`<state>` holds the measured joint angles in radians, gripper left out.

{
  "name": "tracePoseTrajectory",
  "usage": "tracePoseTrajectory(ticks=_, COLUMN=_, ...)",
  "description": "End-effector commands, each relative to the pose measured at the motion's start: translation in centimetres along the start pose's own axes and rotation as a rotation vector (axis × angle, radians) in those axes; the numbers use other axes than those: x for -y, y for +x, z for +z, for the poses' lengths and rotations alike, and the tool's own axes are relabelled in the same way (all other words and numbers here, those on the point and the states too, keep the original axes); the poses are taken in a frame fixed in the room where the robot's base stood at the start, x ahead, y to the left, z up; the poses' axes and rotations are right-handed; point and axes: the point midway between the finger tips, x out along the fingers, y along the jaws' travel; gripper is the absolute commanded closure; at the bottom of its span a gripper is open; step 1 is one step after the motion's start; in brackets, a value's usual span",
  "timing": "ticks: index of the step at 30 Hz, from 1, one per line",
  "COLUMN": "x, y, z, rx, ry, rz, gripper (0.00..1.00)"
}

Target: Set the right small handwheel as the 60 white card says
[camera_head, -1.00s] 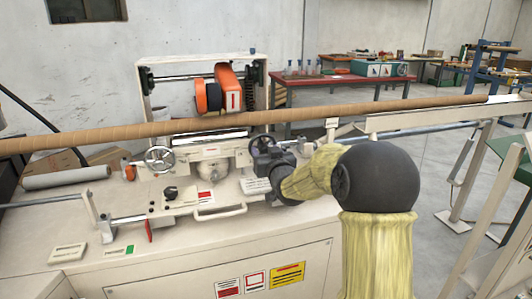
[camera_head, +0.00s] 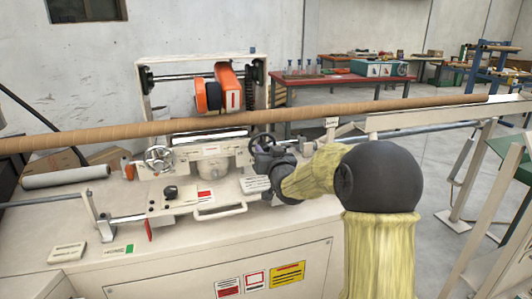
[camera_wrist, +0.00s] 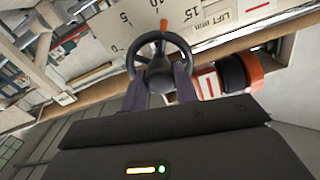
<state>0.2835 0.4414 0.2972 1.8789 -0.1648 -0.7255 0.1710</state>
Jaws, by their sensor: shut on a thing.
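The right small handwheel (camera_head: 262,142) is a dark ring on the right side of the cream machine, just below the long brown tube. My gripper (camera_head: 268,158) reaches it from the right and is shut on it. In the wrist view the handwheel (camera_wrist: 160,42) is close up, with my two fingers (camera_wrist: 160,86) on either side of its lower part and hub. An orange pointer (camera_wrist: 163,25) shows at the wheel's top, against a pale dial (camera_wrist: 133,28) with 5, 10 and 15 readable. White cards (camera_head: 67,252) lie on the bench; their small print is unreadable.
A second, silver handwheel (camera_head: 158,158) is on the machine's left side. The brown tube (camera_head: 330,110) runs across above my gripper. A white bar handle (camera_head: 220,212) and a black knob (camera_head: 170,192) are in front. The bench's front left is mostly clear.

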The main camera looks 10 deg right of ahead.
Motion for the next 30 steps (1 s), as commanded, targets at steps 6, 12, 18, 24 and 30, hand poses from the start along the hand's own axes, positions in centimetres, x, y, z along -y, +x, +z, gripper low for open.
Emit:
tracePoseTrajectory(ticks=6, x=-0.07, y=-0.01, z=0.08, rx=0.001, ry=0.158, rz=0.001, gripper=0.93)
tracePoseTrajectory(ticks=12, x=-0.09, y=-0.01, z=0.07, rx=0.001, ry=0.323, rz=0.001, gripper=0.93)
tracePoseTrajectory(ticks=18, x=-0.11, y=-0.01, z=0.05, rx=0.001, ry=0.462, rz=0.002, gripper=0.93)
tracePoseTrajectory(ticks=24, x=-0.13, y=-0.02, z=0.04, rx=0.0, ry=0.546, rz=0.002, gripper=0.93)
tracePoseTrajectory(ticks=30, x=-0.12, y=-0.01, z=0.04, rx=0.0, ry=0.576, rz=0.002, gripper=0.94)
